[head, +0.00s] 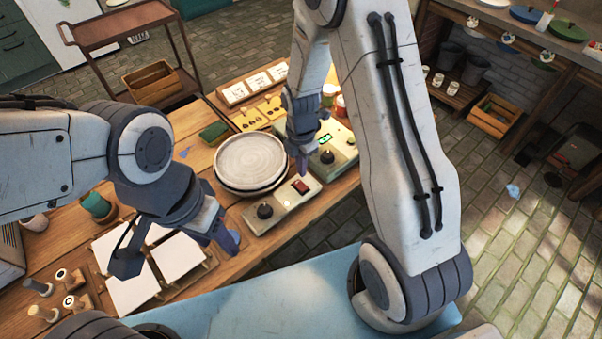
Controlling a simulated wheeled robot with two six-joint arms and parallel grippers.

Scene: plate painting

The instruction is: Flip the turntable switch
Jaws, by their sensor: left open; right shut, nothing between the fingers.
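The turntable (250,155) carries a pale round plate near the middle of the wooden table. In front of it is a beige control box (277,213) with a black knob (265,211) and a red rocker switch (300,187). My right gripper (303,170) is shut and empty, pointing down just above and behind the red switch. I cannot tell whether it touches the switch. My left gripper (178,252) is open and empty, its fingers spread over the white sheets at the table's left front.
A second box (343,150) with a green display and knob stands right of the turntable. White sheets (127,283), wooden stamps (45,313) and a green spool (97,205) lie on the left. A cart (118,25) stands behind the table.

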